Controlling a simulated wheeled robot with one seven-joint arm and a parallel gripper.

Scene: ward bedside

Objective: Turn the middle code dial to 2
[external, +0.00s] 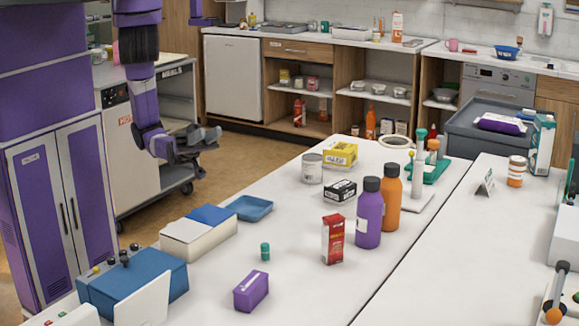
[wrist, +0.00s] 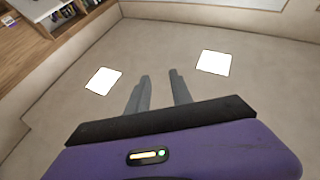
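A blue box (external: 135,280) stands at the near left end of the white table. Small dark knobs (external: 124,257) stick up from its top; they may be the code dials, but no numbers or pointer can be read. White panels partly hide the front of the box. My gripper (external: 211,135) is up and behind the table's left edge, in the air over the floor, well away from the box. In the wrist view its two grey fingers (wrist: 159,76) are apart with nothing between them. No dial shows in the wrist view.
Near the blue box stand a white-and-blue box (external: 198,238), a blue tray (external: 250,208), a green-capped vial (external: 265,251) and a purple box (external: 251,291). A red carton (external: 333,239) and tall purple (external: 369,213) and orange (external: 391,197) bottles stand farther right.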

